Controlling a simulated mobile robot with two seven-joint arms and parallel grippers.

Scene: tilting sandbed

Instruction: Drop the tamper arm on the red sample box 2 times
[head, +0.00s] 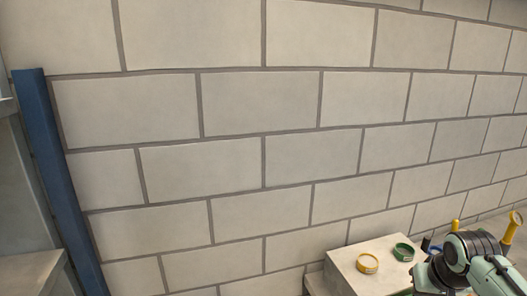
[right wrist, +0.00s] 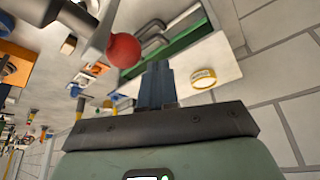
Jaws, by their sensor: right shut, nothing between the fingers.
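My right gripper (right wrist: 157,82) shows in the right wrist view, its dark blue fingers shut together with nothing between them. A red ball-shaped knob (right wrist: 124,50) is just left of the fingertips in the picture, by a grey bar (right wrist: 97,42); I cannot tell whether the fingers touch it or whether this is the tamper arm. I cannot make out the red sample box in either view. In the head view only part of my right arm shows at the lower right. My left gripper is in neither view.
The yellow ring also shows in the right wrist view (right wrist: 203,78). A blue post (head: 58,180) stands at the left.

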